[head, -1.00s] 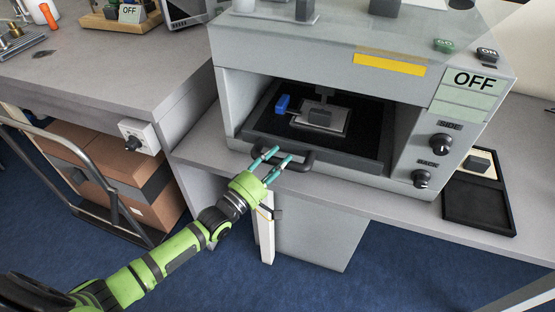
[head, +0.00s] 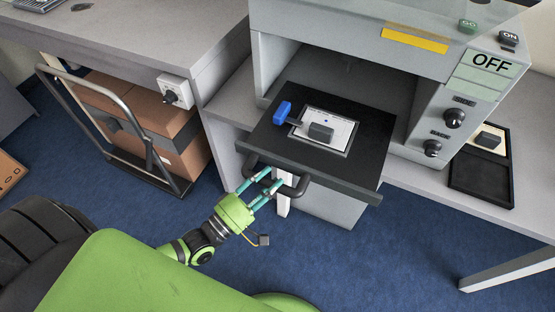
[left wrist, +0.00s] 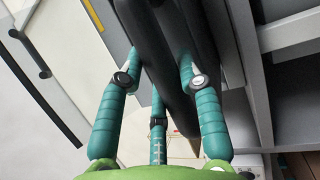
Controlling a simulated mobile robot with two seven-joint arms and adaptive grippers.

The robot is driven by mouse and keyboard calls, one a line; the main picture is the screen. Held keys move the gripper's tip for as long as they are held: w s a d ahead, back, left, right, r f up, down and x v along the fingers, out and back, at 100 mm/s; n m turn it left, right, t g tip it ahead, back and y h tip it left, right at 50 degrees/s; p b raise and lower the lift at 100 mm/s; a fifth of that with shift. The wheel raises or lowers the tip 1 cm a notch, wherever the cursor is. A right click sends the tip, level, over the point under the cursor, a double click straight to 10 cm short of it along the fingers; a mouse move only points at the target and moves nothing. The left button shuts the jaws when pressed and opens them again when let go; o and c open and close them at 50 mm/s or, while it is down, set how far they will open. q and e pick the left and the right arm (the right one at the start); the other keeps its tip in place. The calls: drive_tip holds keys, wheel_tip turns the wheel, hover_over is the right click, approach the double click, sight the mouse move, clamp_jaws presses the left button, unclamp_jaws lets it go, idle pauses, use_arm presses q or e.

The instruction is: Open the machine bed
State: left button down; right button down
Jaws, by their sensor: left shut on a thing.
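The machine (head: 425,50) is a grey box with an OFF display, standing on a grey table. Its black bed (head: 365,140) is slid out towards me, past the table's front edge. My right gripper is not in view.
A black tray (head: 466,183) lies on the table right of the machine. Knobs (head: 454,118) are on the machine's front. A trolley with cardboard boxes (head: 170,135) stands at the left under another table. Blue floor (head: 400,260) is clear in front.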

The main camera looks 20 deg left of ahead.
use_arm(q)
drive_tip(key=shift+s, duration=1.15)
drive_tip(key=c, duration=0.8)
unclamp_jaws()
drive_tip(key=v, duration=1.2)
drive_tip(key=shift+a, duration=0.1)
drive_tip(key=shift+f, duration=0.15)
